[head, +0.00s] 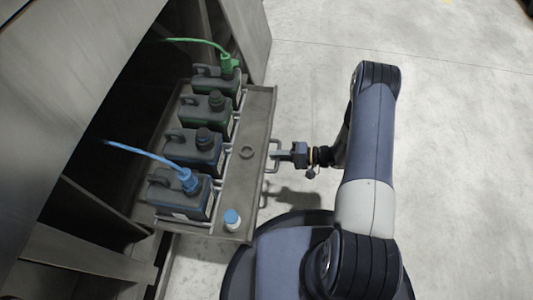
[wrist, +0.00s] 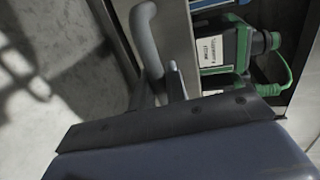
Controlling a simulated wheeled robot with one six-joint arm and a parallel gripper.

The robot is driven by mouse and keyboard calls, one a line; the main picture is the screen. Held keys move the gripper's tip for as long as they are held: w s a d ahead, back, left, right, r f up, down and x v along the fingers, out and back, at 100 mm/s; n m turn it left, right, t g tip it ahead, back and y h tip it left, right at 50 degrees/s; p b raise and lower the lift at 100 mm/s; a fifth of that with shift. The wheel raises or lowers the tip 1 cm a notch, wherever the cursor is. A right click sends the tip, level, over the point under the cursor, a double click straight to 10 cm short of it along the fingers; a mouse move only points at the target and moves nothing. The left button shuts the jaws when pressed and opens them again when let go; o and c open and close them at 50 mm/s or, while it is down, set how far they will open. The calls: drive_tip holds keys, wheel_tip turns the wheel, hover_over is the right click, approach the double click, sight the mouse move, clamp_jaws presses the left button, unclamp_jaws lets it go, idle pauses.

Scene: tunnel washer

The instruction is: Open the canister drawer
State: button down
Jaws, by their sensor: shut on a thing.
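The canister drawer (head: 238,187) stands out from the grey machine in the head view, with a row of several dark canisters in it. Its bar handle (head: 272,156) is on the front face, and it also shows in the wrist view (wrist: 147,36). My gripper (head: 277,155) is shut on the handle; in the wrist view its fingers (wrist: 170,88) close around the bar's end. The canister at the far end (head: 208,80) has a green cap and hose. The nearest canister (head: 180,200) has a blue cap and hose. The two between have dark caps.
The machine's side panel (head: 237,30) is behind the drawer. The concrete floor (head: 440,130) to the right is clear.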

drive_tip(key=shift+s+d, duration=0.1)
drive_tip(key=shift+d, duration=0.6)
drive_tip(key=c, duration=1.8)
unclamp_jaws()
drive_tip(key=shift+o, duration=0.2)
drive_tip(key=p+v, duration=0.2)
drive_tip(key=v, duration=0.8)
drive_tip(key=shift+d+p, duration=0.3)
drive_tip(key=shift+d, duration=0.05)
